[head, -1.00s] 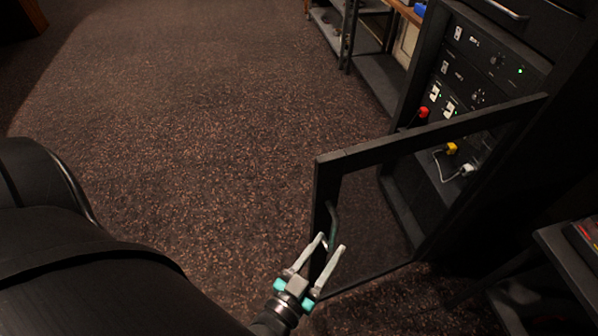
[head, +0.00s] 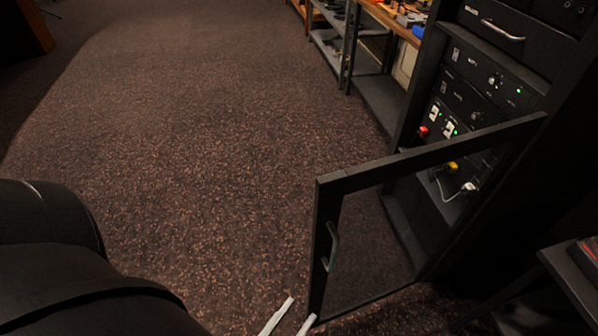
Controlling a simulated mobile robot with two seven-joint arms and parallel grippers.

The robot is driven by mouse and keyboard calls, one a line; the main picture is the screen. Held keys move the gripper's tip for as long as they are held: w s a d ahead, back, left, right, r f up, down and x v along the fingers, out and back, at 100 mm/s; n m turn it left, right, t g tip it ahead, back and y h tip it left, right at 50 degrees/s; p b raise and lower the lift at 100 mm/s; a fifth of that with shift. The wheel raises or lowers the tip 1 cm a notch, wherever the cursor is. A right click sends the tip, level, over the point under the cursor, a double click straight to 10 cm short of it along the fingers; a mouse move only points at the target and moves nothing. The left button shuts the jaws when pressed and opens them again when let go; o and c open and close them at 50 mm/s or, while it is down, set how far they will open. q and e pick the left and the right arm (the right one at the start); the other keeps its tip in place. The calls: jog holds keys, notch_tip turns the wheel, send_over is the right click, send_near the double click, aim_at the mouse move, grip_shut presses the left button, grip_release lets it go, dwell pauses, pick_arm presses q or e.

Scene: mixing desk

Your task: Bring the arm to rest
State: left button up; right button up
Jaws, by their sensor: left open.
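My left gripper (head: 291,316) is at the bottom edge of the head view. Only its two pale fingertips show, spread apart with nothing between them. The rest of the gripper is cut off by the frame. It is just left of the lower corner of the open rack door, and I cannot tell whether it touches the door. The door (head: 430,152) is a dark frame with a clear pane, swung out from the rack. Its handle (head: 332,246) is free, above the fingertips. My right gripper is not in view.
The dark equipment rack (head: 468,55) stands at the right, with lit panels, a red plug (head: 423,131) and a white plug (head: 468,188). Shelves (head: 380,100) stand behind it. A dark table (head: 575,285) is at the lower right. The carpet (head: 200,130) at left and centre is clear.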

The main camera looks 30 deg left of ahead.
pick_arm(q)
jog(key=s+d+f+m+g+h+b, duration=0.2)
jog(key=f+g, duration=0.6)
jog(key=f, duration=1.5)
jog(key=s+a+f+g+y+b, duration=0.1)
jog(key=s+a+f+g+b, duration=0.1)
jog(key=s+a+f+g, duration=0.2)
jog(key=s+a+f+g+y+b, duration=0.1)
jog(key=s+a+f+g, duration=0.3)
jog(key=s+f, duration=0.5)
notch_tip(320, 180, down, 3)
jog(key=shift+s+r+g+y+b, duration=0.15)
jog(key=shift+g+y+b, duration=0.15)
jog(key=shift+g+b, duration=0.3)
